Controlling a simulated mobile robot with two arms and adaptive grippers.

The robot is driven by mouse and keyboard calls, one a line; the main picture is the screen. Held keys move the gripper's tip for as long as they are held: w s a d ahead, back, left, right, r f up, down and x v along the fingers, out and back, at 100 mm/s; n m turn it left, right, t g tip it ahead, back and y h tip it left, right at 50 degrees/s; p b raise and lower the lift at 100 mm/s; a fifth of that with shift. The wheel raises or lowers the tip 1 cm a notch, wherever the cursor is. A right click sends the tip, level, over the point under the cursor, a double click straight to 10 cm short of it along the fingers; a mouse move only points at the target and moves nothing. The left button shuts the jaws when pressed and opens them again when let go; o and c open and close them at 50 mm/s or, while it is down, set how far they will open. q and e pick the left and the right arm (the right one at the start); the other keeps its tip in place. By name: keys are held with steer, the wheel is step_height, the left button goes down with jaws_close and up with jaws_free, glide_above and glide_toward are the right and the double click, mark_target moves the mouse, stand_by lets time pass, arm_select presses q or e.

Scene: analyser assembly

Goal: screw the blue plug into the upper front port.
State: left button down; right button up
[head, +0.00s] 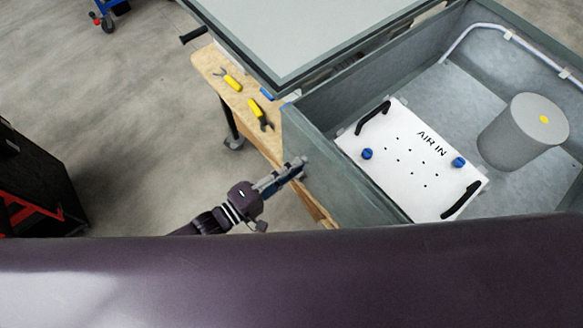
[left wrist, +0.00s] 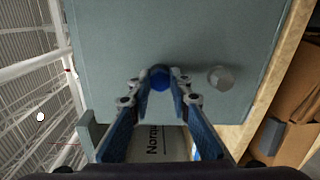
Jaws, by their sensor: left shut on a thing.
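My left gripper (head: 292,172) is at the outer front wall of the grey analyser box (head: 330,178). In the left wrist view my left gripper (left wrist: 160,82) is shut on the blue plug (left wrist: 160,74), whose end faces the grey wall (left wrist: 185,35). Whether the plug touches the wall or sits in a port cannot be told, as the plug and fingers cover that spot. A pale grey hexagonal fitting (left wrist: 220,77) is on the wall to the right of the plug. My right gripper is not in view.
Inside the box are a white "AIR IN" panel (head: 400,165) with two blue knobs and black handles, and a grey cylinder (head: 520,135). A large lid (head: 310,35) stands open behind. Yellow-handled tools (head: 233,83) lie on the wooden bench (head: 215,65).

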arm_select(q)
steer(key=m+b, duration=0.1)
steer(key=m, duration=0.5)
steer(key=m+b, duration=0.1)
steer(key=m, duration=0.5)
steer(key=f+m+b, duration=0.1)
steer(key=m, duration=0.6)
steer(key=shift+a+t, duration=0.1)
steer(key=shift+t, duration=0.2)
steer(key=c, duration=1.9)
jaws_free()
steer(key=shift+w, duration=0.1)
steer(key=shift+r, duration=0.1)
